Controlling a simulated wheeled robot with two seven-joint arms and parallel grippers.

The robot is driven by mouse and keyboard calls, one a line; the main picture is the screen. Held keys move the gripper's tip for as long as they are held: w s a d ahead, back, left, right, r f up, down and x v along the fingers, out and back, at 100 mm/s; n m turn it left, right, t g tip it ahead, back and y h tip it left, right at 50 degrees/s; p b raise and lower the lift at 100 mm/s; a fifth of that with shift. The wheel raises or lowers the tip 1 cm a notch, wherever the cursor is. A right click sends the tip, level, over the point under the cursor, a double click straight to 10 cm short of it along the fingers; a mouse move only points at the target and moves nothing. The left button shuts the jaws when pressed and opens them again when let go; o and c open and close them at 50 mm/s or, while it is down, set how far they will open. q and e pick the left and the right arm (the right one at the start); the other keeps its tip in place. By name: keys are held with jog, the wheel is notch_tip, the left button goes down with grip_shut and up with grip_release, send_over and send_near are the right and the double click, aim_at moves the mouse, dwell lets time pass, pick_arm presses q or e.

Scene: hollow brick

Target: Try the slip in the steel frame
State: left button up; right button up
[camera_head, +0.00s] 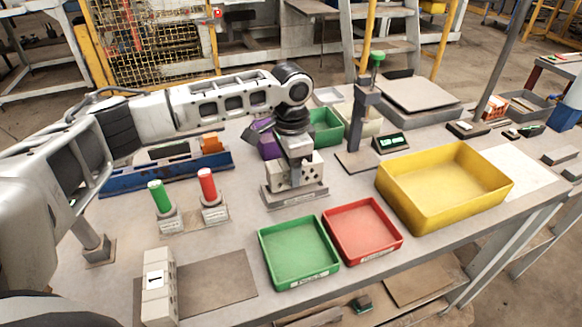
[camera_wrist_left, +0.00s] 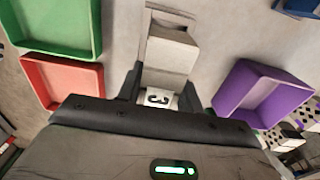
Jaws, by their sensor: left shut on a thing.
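My left gripper (camera_head: 292,165) reaches down at the middle of the bench. In the left wrist view the left gripper (camera_wrist_left: 158,88) is shut on a pale slip (camera_wrist_left: 158,98) marked 3. Beyond the slip in that view is a pale block (camera_wrist_left: 172,52). In the head view a pale block with round holes (camera_head: 312,172) stands below the gripper on a grey base (camera_head: 293,196); these may be parts of the steel frame. The gripper partly hides them, and I cannot tell whether the slip is inside. My right gripper is not seen.
A green tray (camera_head: 298,284) and a red tray (camera_head: 362,260) lie in front, with a yellow bin (camera_head: 400,201) to the right. A purple bin (camera_wrist_left: 232,93) is close by. Green and red plugs (camera_head: 207,185) stand left. A block marked 1 (camera_head: 158,300) stands front left.

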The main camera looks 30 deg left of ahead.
pick_arm(q)
jog(key=shift+f+p, duration=0.3)
jog(key=shift+f, duration=0.85)
jog(key=shift+s+f, duration=0.1)
jog(key=shift+f, duration=0.1)
dwell(0.9)
jog(key=shift+r, duration=0.1)
notch_tip(320, 180, up, 3)
jog(key=p, duration=0.3)
jog(key=shift+r, duration=1.5)
